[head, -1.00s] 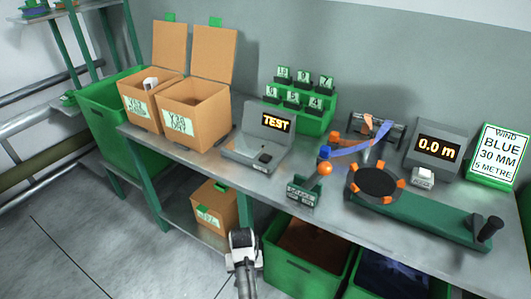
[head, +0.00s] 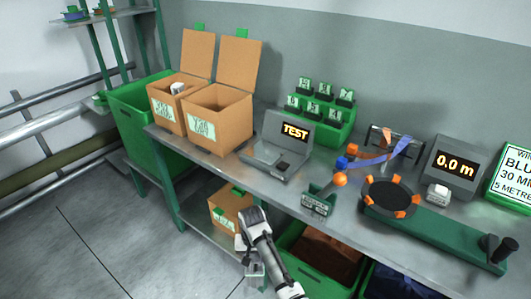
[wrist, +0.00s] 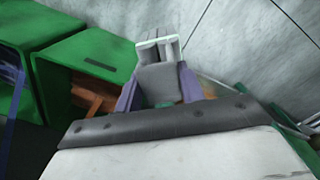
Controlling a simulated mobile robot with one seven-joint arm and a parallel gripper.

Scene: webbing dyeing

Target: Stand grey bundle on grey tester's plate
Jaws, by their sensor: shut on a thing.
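The grey tester (head: 287,140) stands on the workbench and its display reads TEST. Its low front part carries the plate (head: 266,153), with a small dark piece at its front edge. My gripper (head: 254,268) is in front of the bench, below its top, left of the green bins. In the wrist view, its purple-looking fingers (wrist: 159,92) are shut on a grey bundle (wrist: 160,76) with a pale, slotted end. In the head view the held bundle is small and hard to make out. It is well apart from the tester.
Two open cardboard boxes (head: 220,120) stand left of the tester. A green label rack (head: 320,125) is behind it. A small green stand (head: 318,200) and a winder with a dark disc (head: 388,198) are to its right. A shelf below holds another box (head: 226,210).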

